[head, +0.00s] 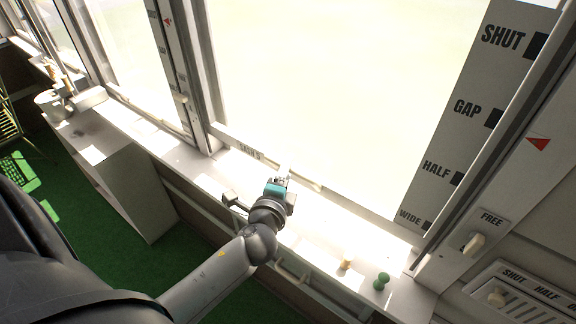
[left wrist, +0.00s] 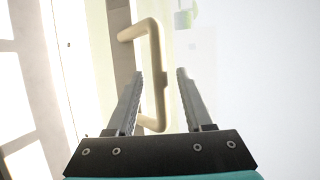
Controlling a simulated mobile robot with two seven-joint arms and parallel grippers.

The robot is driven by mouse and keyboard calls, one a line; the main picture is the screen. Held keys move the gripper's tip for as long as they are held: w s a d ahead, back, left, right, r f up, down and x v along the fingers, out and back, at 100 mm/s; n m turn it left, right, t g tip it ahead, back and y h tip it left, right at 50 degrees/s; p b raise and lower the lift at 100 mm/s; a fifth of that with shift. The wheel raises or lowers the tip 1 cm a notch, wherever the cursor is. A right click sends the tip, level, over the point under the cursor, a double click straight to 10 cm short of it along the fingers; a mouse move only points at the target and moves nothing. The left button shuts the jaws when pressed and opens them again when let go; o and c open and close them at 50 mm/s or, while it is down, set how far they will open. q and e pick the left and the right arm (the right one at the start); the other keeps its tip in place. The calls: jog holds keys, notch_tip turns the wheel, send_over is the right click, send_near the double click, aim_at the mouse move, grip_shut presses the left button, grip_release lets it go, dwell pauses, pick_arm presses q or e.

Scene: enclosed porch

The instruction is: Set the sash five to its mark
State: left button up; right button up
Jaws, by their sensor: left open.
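The rail of sash five (head: 228,140), labelled at its left end, runs along the bottom of the large bright window. A cream bar handle (left wrist: 157,75) shows in the left wrist view, fixed to a pale rail. My left gripper (head: 281,181) is at this rail, above the sill. It is open, and the handle's near end appears between its fingers (left wrist: 158,85); I cannot tell whether they touch. My right gripper is not in view.
A cream knob under a FREE label (head: 474,243) is on the right post. A panel with a slider knob (head: 496,297) is below it. A green knobbed object (head: 381,281) and a small cream piece (head: 346,264) stand on the sill. A pale cabinet (head: 125,190) stands at left.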

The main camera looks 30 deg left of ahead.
pick_arm(q)
jog(key=shift+w+a+f, duration=0.1)
jog(key=shift+w+a, duration=0.15)
jog(key=shift+w, duration=0.45)
grip_shut()
dwell(1.1)
